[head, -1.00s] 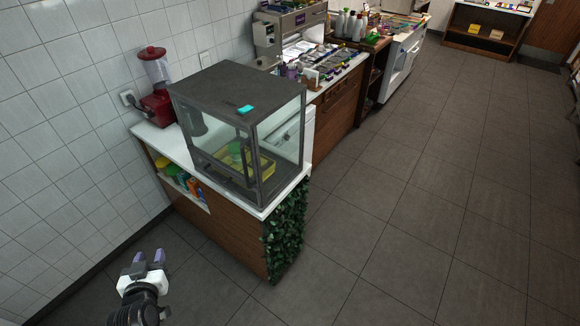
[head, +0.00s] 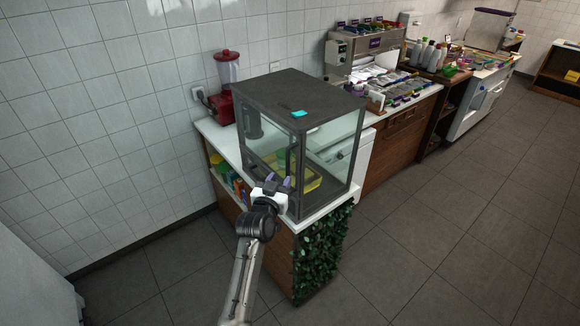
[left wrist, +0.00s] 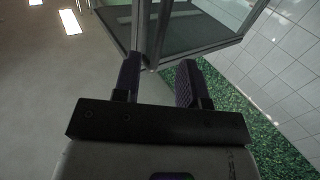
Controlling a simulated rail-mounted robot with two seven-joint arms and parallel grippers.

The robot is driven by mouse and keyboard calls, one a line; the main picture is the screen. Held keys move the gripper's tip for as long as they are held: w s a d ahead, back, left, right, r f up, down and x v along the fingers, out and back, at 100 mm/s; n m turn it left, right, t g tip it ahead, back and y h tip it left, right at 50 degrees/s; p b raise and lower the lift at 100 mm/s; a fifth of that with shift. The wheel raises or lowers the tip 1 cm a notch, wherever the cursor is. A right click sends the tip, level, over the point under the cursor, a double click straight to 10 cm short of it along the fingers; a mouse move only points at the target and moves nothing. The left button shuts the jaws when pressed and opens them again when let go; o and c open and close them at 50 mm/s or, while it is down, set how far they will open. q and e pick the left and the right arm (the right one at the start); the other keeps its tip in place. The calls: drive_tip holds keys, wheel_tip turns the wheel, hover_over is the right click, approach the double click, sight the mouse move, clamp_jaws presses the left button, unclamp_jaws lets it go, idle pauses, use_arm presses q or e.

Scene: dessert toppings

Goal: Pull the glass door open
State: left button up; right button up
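The glass case (head: 308,100) stands on the white counter, with a dark top, dark metal frame and clear panes. Its glass door (head: 270,150) is on the side facing my left gripper and looks closed. My left gripper (head: 278,184) is at the lower part of that side and hides part of it. In the left wrist view its fingers (left wrist: 158,82) are apart. A metal upright (left wrist: 151,30) of the case shows just past the fingertips, in line with the gap. I cannot tell whether it is the handle or the frame, or whether anything touches. My right gripper is not in view.
A yellow tray (head: 306,184) is inside the case, and a small cyan item (head: 299,114) is on top. A red blender (head: 226,88) stands behind it. Green foliage (head: 320,255) covers the counter's end. The floor (head: 430,250) at right is clear.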

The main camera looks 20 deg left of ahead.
sight(287, 167)
use_arm(q)
drive_tip(key=shift+w+b, duration=0.3)
drive_tip(key=shift+w, duration=3.6)
drive_tip(key=shift+c, duration=0.4)
clamp_jaws()
